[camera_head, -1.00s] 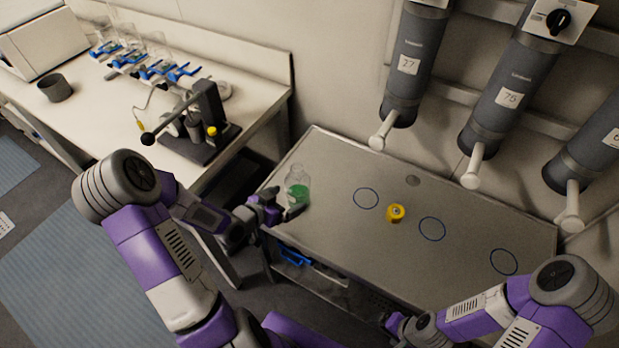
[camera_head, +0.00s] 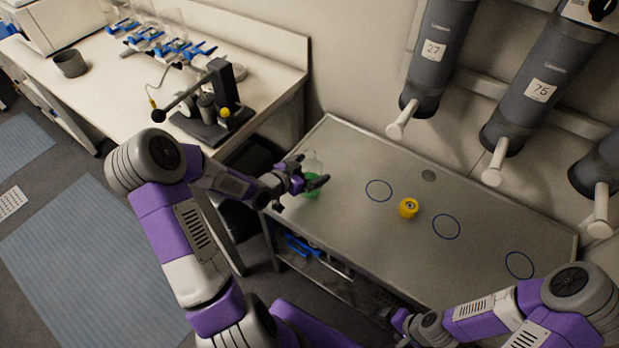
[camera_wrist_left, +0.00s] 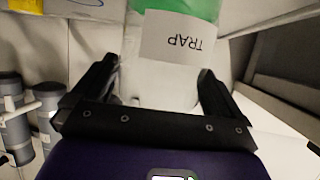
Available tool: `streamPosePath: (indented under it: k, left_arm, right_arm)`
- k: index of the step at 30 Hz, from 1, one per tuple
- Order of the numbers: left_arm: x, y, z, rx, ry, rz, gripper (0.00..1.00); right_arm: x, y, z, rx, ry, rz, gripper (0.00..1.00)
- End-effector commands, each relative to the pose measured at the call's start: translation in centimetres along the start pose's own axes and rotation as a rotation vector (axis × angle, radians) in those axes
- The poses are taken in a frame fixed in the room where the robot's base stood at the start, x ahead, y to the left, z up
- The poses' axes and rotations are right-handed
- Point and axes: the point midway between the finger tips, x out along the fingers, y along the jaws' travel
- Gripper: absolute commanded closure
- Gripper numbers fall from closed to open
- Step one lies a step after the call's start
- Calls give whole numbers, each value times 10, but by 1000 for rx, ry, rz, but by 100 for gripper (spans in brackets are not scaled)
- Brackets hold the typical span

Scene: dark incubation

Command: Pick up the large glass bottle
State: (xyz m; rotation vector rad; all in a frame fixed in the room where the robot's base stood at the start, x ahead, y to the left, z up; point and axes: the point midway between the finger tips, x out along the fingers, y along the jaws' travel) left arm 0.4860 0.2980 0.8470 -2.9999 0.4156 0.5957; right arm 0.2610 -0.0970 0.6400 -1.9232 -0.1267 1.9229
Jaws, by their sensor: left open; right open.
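The large glass bottle (camera_head: 313,162) stands on the left end of the metal table, clear above with green liquid low inside. My left gripper (camera_head: 308,183) is at the bottle and hides part of it in the head view. In the left wrist view the bottle's white label (camera_wrist_left: 178,38) reads "TRAP", and the open left fingers (camera_wrist_left: 150,85) lie one on each side of it. I cannot tell whether they touch the glass. My right gripper (camera_head: 398,320) is low near the table's front edge, away from the bottle, and its fingers are hard to make out.
A yellow cap-like object (camera_head: 409,208) sits mid-table among blue circles (camera_head: 446,227). Grey cylinders with white handles (camera_head: 520,110) hang on the wall above the table. A bench (camera_head: 130,100) with a stand (camera_head: 214,105) and glassware is at left. The table's middle is mostly clear.

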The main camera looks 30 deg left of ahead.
Motion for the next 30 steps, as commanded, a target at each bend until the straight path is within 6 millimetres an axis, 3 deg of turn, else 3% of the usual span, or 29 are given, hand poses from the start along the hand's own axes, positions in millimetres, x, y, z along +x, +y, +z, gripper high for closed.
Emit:
streamPosePath:
  k: [1,13,22,30]
  left_arm:
    - [0,0,0,0,0,0,3]
    - [0,0,-1,2,3,0,62]
    - [-3,0,-8,3,4,-1,63]
    - [-23,0,-57,7,6,-2,63]
  right_arm:
    - [0,0,0,0,0,0,19]
    - [0,0,0,0,0,0,19]
    - [-3,-1,0,0,0,0,19]
    - [-23,-9,1,0,0,0,19]
